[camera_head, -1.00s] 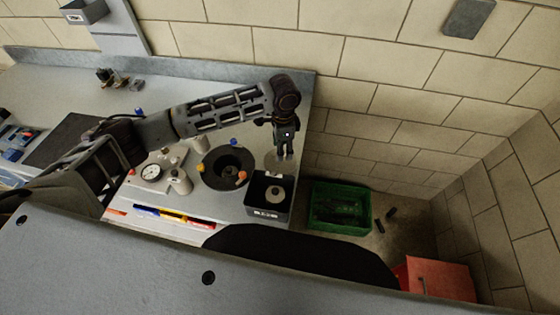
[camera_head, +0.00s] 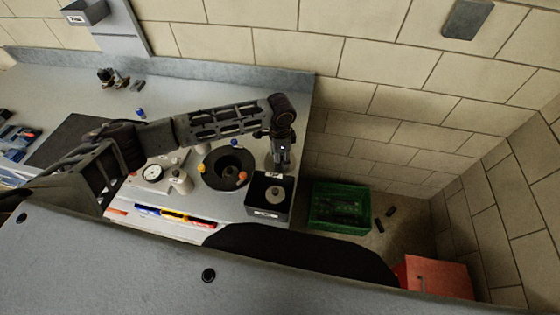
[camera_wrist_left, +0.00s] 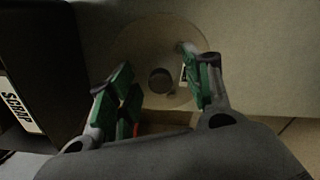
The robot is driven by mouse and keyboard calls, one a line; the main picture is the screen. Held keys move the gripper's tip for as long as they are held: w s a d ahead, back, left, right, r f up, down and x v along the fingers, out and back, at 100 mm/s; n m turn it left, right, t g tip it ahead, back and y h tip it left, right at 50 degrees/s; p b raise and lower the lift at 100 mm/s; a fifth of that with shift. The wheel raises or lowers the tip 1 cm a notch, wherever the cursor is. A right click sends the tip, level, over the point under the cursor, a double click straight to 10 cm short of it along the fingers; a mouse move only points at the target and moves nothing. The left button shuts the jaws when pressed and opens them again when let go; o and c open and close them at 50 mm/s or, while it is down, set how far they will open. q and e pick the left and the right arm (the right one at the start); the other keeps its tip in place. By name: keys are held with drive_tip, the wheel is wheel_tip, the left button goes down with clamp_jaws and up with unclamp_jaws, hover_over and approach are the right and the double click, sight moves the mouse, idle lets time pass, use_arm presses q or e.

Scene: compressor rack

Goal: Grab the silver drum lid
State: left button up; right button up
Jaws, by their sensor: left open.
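The silver drum lid (camera_wrist_left: 150,45) is a round, flat pale disc with a dark central knob (camera_wrist_left: 160,80), lying on the bench in the left wrist view. In the head view my left gripper (camera_head: 281,163) points down over it and mostly hides it, next to the black box. In the left wrist view my left gripper (camera_wrist_left: 162,85) is open, its green-padded fingers on either side of the knob. I cannot tell how far above the lid the fingertips are. My right gripper is not in view.
A black box (camera_head: 268,212), labelled SCRAP in the left wrist view (camera_wrist_left: 20,105), stands close by with a pale round piece (camera_head: 274,195) inside. A dark drum (camera_head: 213,179) and a gauge (camera_head: 152,172) are to the left. A green crate (camera_head: 343,231) is on the floor.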

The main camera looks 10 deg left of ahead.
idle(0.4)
use_arm(q)
clamp_jaws()
